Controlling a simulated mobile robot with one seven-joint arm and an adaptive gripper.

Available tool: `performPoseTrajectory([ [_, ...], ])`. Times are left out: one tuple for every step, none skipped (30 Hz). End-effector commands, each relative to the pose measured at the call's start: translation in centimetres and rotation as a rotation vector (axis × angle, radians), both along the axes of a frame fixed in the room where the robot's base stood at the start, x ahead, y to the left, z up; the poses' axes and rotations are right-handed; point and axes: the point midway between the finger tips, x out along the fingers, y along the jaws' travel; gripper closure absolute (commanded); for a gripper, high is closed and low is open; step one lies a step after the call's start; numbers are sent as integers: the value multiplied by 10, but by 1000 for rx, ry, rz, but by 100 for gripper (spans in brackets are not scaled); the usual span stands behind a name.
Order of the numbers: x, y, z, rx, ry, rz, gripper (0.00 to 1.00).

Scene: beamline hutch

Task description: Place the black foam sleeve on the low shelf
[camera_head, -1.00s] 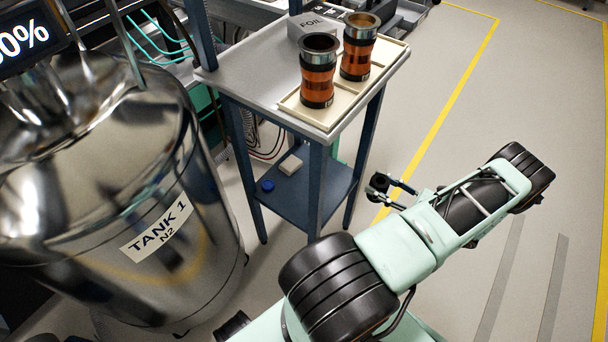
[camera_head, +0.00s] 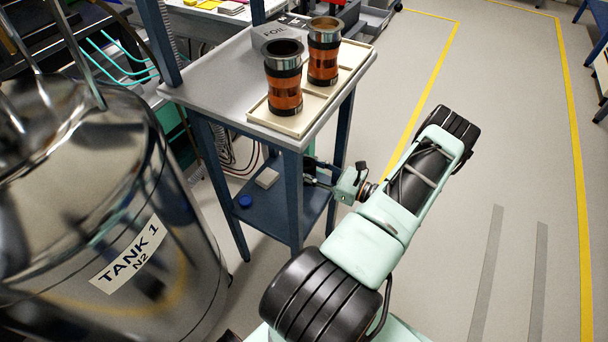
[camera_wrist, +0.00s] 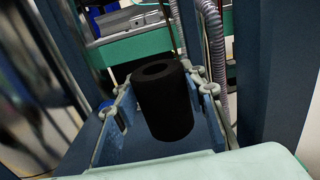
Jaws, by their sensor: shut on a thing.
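The black foam sleeve (camera_wrist: 165,105) is a dark hollow cylinder, upright in the wrist view with its open top showing. My gripper (camera_wrist: 163,88) is shut on it, one finger on each side. The low shelf (camera_head: 268,212) is the blue lower board of the stand. In the wrist view blue shelf surface (camera_wrist: 125,148) shows below the sleeve. Whether the sleeve touches it cannot be told.
On the shelf are a blue round cap (camera_head: 245,201) and a small pale block (camera_head: 267,178). Blue legs (camera_head: 293,205) frame it. Above, the grey tabletop (camera_head: 215,80) holds a tray (camera_head: 262,120) with two orange-banded cylinders and a FOIL box (camera_head: 277,34). A steel tank (camera_head: 100,200) stands left.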

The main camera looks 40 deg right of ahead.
Motion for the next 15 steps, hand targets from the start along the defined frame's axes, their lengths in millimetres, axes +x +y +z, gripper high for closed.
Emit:
performPoseTrajectory([
  [5, 2, 0, 0, -1, 2, 71],
  [9, 3, 0, 0, -1, 3, 71],
  [12, 4, -5, 1, 0, 2, 71],
  [10, 4, -13, 2, 2, 1, 71],
  [10, 4, -19, 2, 1, 1, 71],
  [10, 4, -26, 1, 0, 1, 71],
  [10, 4, -31, 1, 0, 1, 71],
  [10, 4, -34, 1, 0, 1, 71],
  [10, 4, -36, 0, 0, 1, 71],
  [10, 3, -36, 0, -1, 1, 71],
  [10, 3, -36, -1, -1, 1, 71],
  [9, 3, -35, -1, -1, 1, 71],
  [9, 3, -35, -1, -1, 1, 71],
  [9, 3, -34, -1, -1, 1, 71],
  [9, 3, -34, -1, -1, 2, 71],
])
